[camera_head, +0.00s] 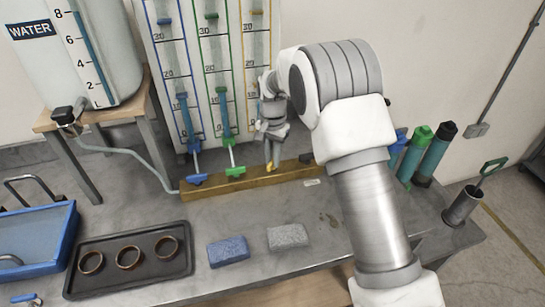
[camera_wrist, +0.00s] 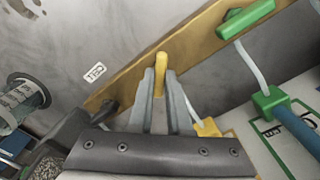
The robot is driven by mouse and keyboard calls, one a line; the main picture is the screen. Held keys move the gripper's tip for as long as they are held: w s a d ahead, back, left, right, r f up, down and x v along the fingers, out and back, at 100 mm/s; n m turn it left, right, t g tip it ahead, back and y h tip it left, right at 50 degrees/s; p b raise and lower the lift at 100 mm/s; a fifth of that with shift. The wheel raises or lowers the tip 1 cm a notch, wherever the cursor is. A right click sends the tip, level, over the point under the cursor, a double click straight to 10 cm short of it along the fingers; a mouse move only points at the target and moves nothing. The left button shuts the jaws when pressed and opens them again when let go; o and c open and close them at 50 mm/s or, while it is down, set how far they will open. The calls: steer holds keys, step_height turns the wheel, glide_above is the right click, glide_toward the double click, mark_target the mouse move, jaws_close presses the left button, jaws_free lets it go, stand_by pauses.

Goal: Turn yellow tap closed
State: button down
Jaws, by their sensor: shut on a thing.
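The yellow tap's handle (camera_wrist: 160,62) is between my gripper's two fingertips (camera_wrist: 159,80), and its rounded end shows past them in the wrist view. It points across the wooden rail at an angle to it. My gripper (camera_head: 271,156) is shut on the handle. In the head view, a small part of the yellow handle (camera_head: 270,167) shows below the fingers at the rail. A yellow fitting (camera_wrist: 207,127) at the foot of its column shows right of the fingers in the wrist view. My gripper hides much of the tap in both views.
The green tap handle (camera_head: 235,172) and blue tap handle (camera_head: 194,179) lie to the left along the wooden rail (camera_head: 215,187). Blue (camera_head: 228,251) and grey (camera_head: 288,236) sponges lie in front. A dark tray (camera_head: 88,248) with rings is at left. Capped cylinders (camera_head: 434,155) stand right of my arm.

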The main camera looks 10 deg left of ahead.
steer(key=m, duration=0.4)
steer(key=shift+r+m+p, duration=0.1)
steer(key=shift+m+p, duration=0.2)
steer(key=m, duration=0.4)
steer(key=shift+m+p, duration=0.3)
steer(key=shift+p, duration=0.1)
steer(key=shift+w, duration=0.1)
steer(key=c, duration=0.9)
jaws_free()
steer(key=shift+o, duration=0.2)
